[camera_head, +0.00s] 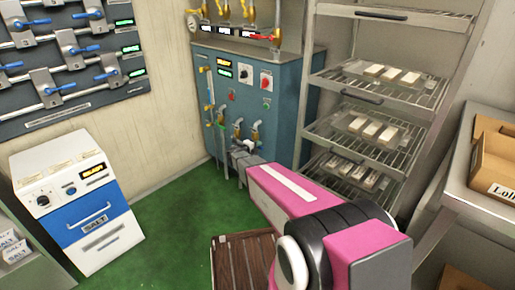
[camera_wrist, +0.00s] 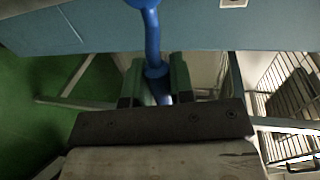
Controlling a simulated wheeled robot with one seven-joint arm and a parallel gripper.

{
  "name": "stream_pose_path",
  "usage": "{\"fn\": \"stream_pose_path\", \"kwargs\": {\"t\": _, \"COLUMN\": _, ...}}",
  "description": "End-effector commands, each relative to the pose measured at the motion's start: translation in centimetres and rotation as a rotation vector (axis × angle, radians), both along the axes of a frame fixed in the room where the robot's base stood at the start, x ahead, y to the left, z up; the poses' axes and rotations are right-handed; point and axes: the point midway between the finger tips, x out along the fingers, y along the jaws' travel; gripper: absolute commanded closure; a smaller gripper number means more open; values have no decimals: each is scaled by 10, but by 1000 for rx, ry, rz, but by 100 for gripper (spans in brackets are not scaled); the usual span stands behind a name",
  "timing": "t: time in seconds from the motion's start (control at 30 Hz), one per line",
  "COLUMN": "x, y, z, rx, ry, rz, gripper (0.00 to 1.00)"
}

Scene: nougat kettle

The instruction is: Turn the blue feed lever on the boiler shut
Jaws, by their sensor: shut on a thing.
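The boiler (camera_head: 285,112) is a teal cabinet at the back of the head view, with several valves low on its front. Its teal face (camera_wrist: 195,35) fills the top of the wrist view. The blue feed lever (camera_wrist: 152,38) hangs down from this face as a curved rod. My gripper (camera_wrist: 157,82), with green fingers, is closed around the lower end of the lever. In the head view my gripper (camera_head: 238,163) is low in front of the boiler, partly hidden by my pink arm. The lever's grip is hard to make out there.
A wire rack (camera_head: 378,88) with trays stands close to the right of the boiler. A white salt machine (camera_head: 75,198) stands at the left, under a wall panel (camera_head: 65,60) with several blue levers. Green floor (camera_head: 180,222) is clear between. A brown slatted platform (camera_head: 243,262) lies in front.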

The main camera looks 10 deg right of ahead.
Motion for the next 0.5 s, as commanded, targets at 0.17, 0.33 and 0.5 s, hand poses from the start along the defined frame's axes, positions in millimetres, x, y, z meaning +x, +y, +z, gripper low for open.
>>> {"fn": "stream_pose_path", "kwargs": {"t": 0.17, "x": 0, "y": 1, "z": 1, "rx": -5, "ry": 5, "rz": 2, "gripper": 100}}
{"fn": "stream_pose_path", "kwargs": {"t": 0.33, "x": 0, "y": 1, "z": 1, "rx": -6, "ry": 5, "rz": 3, "gripper": 100}}
{"fn": "stream_pose_path", "kwargs": {"t": 0.5, "x": 0, "y": 1, "z": 0, "rx": -6, "ry": 4, "rz": 2, "gripper": 53}}
